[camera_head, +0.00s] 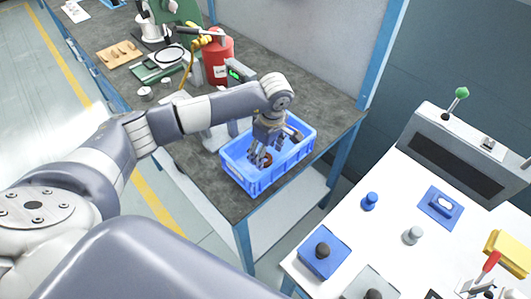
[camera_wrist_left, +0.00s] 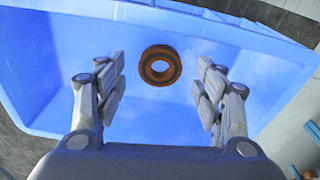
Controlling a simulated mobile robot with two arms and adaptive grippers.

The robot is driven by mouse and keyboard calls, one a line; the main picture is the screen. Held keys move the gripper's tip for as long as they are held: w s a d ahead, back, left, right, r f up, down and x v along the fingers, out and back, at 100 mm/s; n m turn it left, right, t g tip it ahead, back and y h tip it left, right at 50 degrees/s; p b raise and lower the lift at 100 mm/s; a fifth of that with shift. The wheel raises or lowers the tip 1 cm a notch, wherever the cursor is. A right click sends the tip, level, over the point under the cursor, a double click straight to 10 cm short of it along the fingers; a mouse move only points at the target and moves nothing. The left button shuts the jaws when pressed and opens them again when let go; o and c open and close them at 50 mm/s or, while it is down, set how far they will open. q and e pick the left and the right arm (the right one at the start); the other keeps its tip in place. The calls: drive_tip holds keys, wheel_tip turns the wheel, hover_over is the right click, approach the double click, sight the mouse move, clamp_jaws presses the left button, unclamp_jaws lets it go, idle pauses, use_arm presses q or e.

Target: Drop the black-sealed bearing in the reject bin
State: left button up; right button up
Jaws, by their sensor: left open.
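A blue bin (camera_head: 243,178) stands at the near end of the grey bench, and it fills most of the left wrist view (camera_wrist_left: 30,75). My left gripper (camera_head: 259,160) points down into the bin. Its fingers (camera_wrist_left: 160,92) are wide apart. A ring-shaped bearing (camera_wrist_left: 160,65), dark with a brown-orange face, shows between and beyond the fingertips, touching neither. It lies over the bin's floor; whether it rests on it is hard to tell. In the head view the fingers partly hide the bearing (camera_head: 266,160). No black seal is clearly visible. My right gripper is not in view.
A red cylinder (camera_head: 218,60) and a small device with a green display (camera_head: 236,74) stand behind the bin. A white table (camera_head: 390,220) on the right holds blue and grey fixtures. A gap separates it from the bench (camera_head: 190,160).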

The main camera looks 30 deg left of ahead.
use_arm(q)
wheel_tip(320, 180, up, 11)
drive_tip(key=d, duration=0.1)
drive_tip(key=shift+s+f, duration=0.2)
drive_tip(key=shift+d, duration=0.1)
idle(0.4)
